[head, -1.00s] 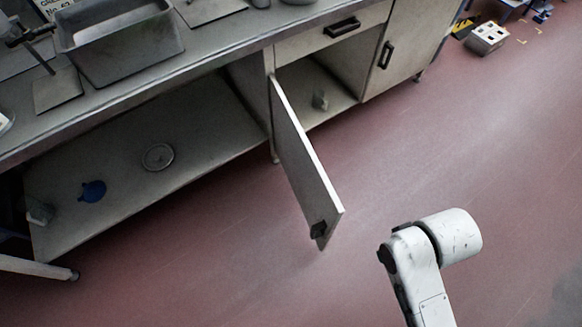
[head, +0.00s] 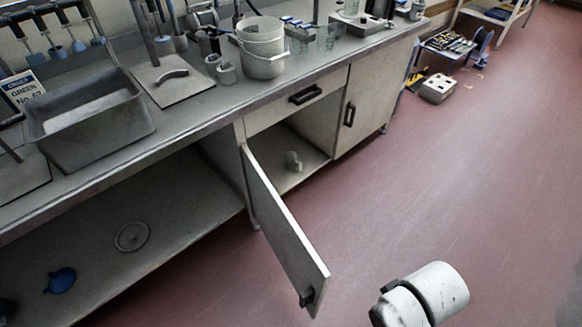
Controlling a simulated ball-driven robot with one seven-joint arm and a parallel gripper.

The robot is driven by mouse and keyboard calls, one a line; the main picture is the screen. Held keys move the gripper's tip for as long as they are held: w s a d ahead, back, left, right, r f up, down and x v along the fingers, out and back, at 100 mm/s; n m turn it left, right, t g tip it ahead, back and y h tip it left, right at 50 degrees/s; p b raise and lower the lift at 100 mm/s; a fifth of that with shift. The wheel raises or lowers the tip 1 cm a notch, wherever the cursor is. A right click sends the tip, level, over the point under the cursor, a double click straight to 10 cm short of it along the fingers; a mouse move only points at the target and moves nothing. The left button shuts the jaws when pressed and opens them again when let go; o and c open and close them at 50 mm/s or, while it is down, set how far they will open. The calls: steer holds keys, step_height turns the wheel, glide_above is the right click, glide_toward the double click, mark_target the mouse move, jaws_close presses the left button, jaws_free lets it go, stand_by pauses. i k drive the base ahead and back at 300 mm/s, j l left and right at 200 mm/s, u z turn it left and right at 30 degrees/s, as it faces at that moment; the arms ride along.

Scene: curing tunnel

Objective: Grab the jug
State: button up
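I cannot single out the jug with certainty. A small pale grey object (head: 293,160), perhaps a jug, sits inside the open cupboard, too small to make out well. Clear beaker-like vessels (head: 326,38) stand on the bench top, right of a white bucket with a wire handle (head: 262,50). A white link of my arm shows at the bottom right, over the floor and apart from the cupboard. My gripper is out of view.
The cupboard door (head: 285,225) stands open into the room. A grey basin (head: 92,122) is on the bench (head: 190,128). A blue object (head: 60,281) and a round disc (head: 132,237) lie on the lower shelf.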

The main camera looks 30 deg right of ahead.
mark_target(292, 161)
steer(key=i+l, duration=0.25)
steer(key=i+l+u, duration=0.15)
steer(key=l, duration=0.3)
steer(key=i+l, duration=0.35)
steer(key=i+l+u, duration=0.1)
steer(key=i+l, duration=0.15)
steer(key=l, duration=0.15)
steer(key=i+l, duration=0.25)
steer(key=i+l+u, duration=0.15)
steer(key=l, duration=0.35)
steer(key=i+l, duration=0.25)
steer(key=l, duration=0.15)
steer(key=i+l+u, duration=0.1)
steer(key=l, duration=0.35)
steer(key=i, duration=0.1)
